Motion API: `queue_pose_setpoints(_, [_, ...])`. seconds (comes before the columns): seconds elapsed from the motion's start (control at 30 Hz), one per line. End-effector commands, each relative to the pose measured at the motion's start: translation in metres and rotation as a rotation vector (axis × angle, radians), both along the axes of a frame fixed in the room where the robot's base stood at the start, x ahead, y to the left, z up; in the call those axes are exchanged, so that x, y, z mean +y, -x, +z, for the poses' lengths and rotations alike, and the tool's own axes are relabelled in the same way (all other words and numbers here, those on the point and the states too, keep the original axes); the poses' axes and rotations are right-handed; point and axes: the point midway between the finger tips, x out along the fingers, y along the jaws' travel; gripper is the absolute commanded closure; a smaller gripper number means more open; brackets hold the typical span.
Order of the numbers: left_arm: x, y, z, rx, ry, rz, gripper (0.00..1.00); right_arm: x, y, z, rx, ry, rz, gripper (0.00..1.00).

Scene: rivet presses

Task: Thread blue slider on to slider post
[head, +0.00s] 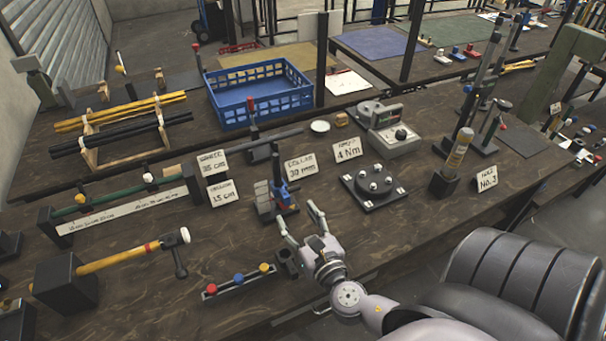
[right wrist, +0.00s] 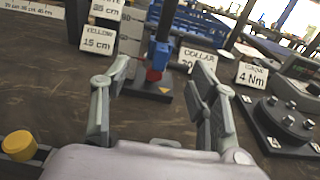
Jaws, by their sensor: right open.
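A blue piece with a red part, which looks like the blue slider (head: 281,192), is at an upright dark post (head: 276,160) beside a stepped grey scale. I cannot tell whether it is around the post or only beside it. In the right wrist view the blue piece (right wrist: 159,52) shows beyond and between my fingers, with the red part low on it. My right gripper (head: 301,217) is open and empty, a little in front of this stand and apart from it. It also shows in the right wrist view (right wrist: 163,75). My left gripper is not in view.
A strip with red, blue and yellow knobs (head: 238,281) lies at the front edge, left of my right gripper. A "COLLAR 30 mm" card (head: 300,167) stands behind, and a black plate with knobs (head: 373,187) to the right. A mallet (head: 130,257) is at left.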

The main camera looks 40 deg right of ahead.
Motion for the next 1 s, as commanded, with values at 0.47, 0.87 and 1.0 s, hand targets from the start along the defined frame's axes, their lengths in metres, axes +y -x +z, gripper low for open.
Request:
queue_pose_setpoints(0.47, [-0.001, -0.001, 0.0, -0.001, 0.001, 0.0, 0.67, 0.006, 0.027, 0.002, -0.001, -0.001, 0.0, 0.46])
queue_pose_setpoints(0.87, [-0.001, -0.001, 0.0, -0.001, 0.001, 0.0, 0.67, 0.006, 0.027, 0.002, 0.0, 0.0, 0.0, 0.46])
queue_pose_setpoints(1.0, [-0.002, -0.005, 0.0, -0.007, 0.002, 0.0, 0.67, 0.007, 0.027, 0.001, 0.0, 0.0, 0.0, 0.46])
